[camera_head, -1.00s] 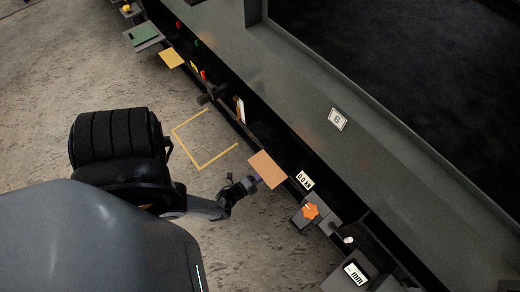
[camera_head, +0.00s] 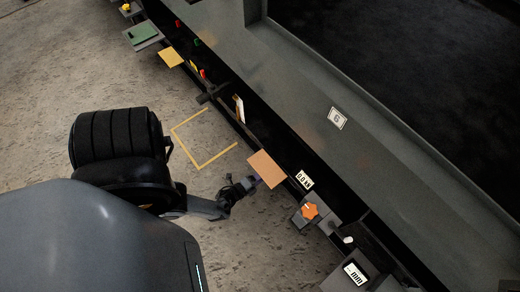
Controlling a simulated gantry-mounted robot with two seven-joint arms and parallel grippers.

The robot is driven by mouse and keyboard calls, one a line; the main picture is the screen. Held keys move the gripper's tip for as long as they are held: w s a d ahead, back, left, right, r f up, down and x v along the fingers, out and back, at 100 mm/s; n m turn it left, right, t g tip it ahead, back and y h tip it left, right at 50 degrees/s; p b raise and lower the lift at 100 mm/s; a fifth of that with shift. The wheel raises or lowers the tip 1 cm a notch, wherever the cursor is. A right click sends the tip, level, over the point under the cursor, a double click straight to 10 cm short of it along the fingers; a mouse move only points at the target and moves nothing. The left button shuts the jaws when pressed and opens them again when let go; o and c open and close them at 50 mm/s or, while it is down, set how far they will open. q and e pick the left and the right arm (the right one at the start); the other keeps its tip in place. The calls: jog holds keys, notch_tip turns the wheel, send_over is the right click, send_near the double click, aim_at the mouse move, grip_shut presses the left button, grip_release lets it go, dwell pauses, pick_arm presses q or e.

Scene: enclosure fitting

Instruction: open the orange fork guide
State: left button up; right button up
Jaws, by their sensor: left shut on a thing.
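A flat light-orange plate (camera_head: 267,168), which I take to be the orange fork guide, juts from the lower edge of the long grey enclosure. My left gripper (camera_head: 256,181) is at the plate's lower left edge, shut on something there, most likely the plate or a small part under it. The fingertips are small and partly hidden by the plate, so the exact contact cannot be seen. A brighter orange star-shaped knob (camera_head: 309,211) sits on a grey block to the lower right, apart from the gripper. My right gripper is not in view.
A yellow plate (camera_head: 171,57) and a green plate (camera_head: 143,33) jut out farther up the same edge. Small displays (camera_head: 304,180) and (camera_head: 355,274) sit to the right. Yellow tape (camera_head: 214,159) marks the open floor left of the enclosure.

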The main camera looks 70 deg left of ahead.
pick_arm(q)
jog(key=shift+s, duration=0.1)
jog(key=p+v, duration=0.3)
jog(key=v, duration=0.7)
jog(key=shift+s, duration=0.25)
jog(key=shift+s+d, duration=0.15)
jog(key=shift+d, duration=0.05)
jog(key=shift+r, duration=0.1)
